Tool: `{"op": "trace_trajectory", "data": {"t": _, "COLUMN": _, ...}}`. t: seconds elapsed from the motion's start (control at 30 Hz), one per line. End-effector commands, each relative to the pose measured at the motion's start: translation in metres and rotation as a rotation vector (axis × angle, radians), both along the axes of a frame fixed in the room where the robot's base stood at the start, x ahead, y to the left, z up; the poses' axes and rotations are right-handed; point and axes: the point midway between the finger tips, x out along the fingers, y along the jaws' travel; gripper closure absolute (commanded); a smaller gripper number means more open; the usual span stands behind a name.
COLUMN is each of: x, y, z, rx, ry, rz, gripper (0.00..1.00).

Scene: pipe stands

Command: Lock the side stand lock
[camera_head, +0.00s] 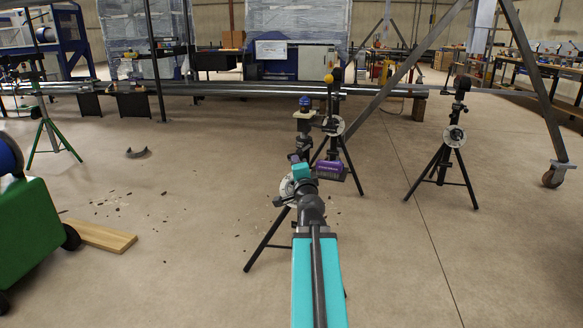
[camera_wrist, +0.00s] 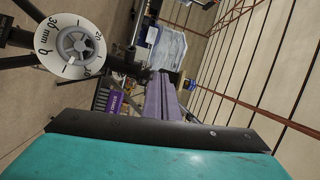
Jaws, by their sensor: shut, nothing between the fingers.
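Several black tripod stands carry round pale dials. One dial (camera_head: 287,188) is partly hidden behind my arm, on the nearest stand. Another dial (camera_head: 333,125) is on the stand behind it, and a third dial (camera_head: 455,136) is on the right stand. In the wrist view a white dial (camera_wrist: 48,51) with a grey spoked hub (camera_wrist: 78,45) and "30 mm" marking shows large at upper left. My gripper (camera_head: 296,158) is beside the nearest stand, its fingers mostly hidden there. In the wrist view its purple fingers (camera_wrist: 162,82) are shut and empty, apart from the dial.
A purple box (camera_head: 330,170) with white lettering is close to my gripper's right. A green cart (camera_head: 32,232) and a plank (camera_head: 98,236) are at left. A slanted grey frame (camera_head: 540,85) stands at right. Floor between the right stand and my arm is clear.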

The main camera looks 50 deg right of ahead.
Motion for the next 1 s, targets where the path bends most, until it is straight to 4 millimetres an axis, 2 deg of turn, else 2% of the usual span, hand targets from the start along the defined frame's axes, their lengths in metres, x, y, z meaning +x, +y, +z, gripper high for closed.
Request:
{"op": "trace_trajectory", "data": {"t": 0.5, "x": 0.003, "y": 0.015, "z": -0.002, "rx": -0.001, "ry": 0.0, "rz": 0.0, "gripper": 1.0}}
{"op": "trace_trajectory", "data": {"t": 1.0, "x": 0.004, "y": 0.018, "z": -0.001, "rx": 0.0, "ry": -0.002, "rz": -0.001, "gripper": 1.0}}
